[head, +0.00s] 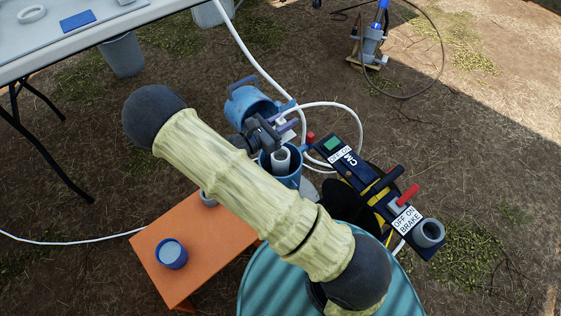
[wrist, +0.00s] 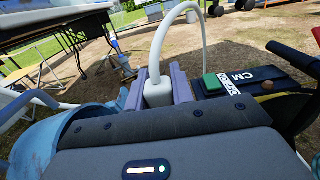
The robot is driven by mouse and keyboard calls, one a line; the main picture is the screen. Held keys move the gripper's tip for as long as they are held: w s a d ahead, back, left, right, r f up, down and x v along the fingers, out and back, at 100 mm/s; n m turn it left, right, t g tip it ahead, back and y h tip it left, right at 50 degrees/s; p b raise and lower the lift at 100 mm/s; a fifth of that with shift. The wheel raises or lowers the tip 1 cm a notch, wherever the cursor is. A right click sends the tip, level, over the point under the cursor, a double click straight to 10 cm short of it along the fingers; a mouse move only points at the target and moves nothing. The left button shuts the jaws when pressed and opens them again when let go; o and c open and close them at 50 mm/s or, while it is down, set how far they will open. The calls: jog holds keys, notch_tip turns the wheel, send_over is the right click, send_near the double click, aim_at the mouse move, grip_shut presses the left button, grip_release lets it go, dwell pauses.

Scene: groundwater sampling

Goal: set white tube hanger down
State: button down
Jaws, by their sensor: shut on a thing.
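The white tube hanger (wrist: 158,90) is a pale block with a white tube arching up from it. In the wrist view it sits between the two purple-grey fingers of my gripper (wrist: 158,88), which are shut on it. In the head view my gripper (head: 281,125) is partly hidden by my own arm, and a little of the hanger (head: 282,127) shows there. The gripper appears just above or behind a blue cylinder (head: 283,178) with a pale pipe upright in it. I cannot tell whether the hanger touches anything below.
A blue container (head: 247,104) lies left of the gripper. A dark reel panel (head: 345,158) with switches stands to the right. An orange table (head: 197,255) bears a blue cup (head: 171,253). A teal barrel (head: 280,285) is in front. A grey folding table (head: 65,50) is at upper left.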

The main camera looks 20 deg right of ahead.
aim_at(285, 141)
jog(key=shift+f+b, duration=1.2)
jog(key=shift+f, duration=1.3)
jog(key=shift+f, duration=0.1)
jog(key=shift+f+b, duration=1.3)
jog(key=shift+f, duration=1.1)
jog(key=shift+f, duration=0.1)
jog(key=c, duration=1.2)
grip_release()
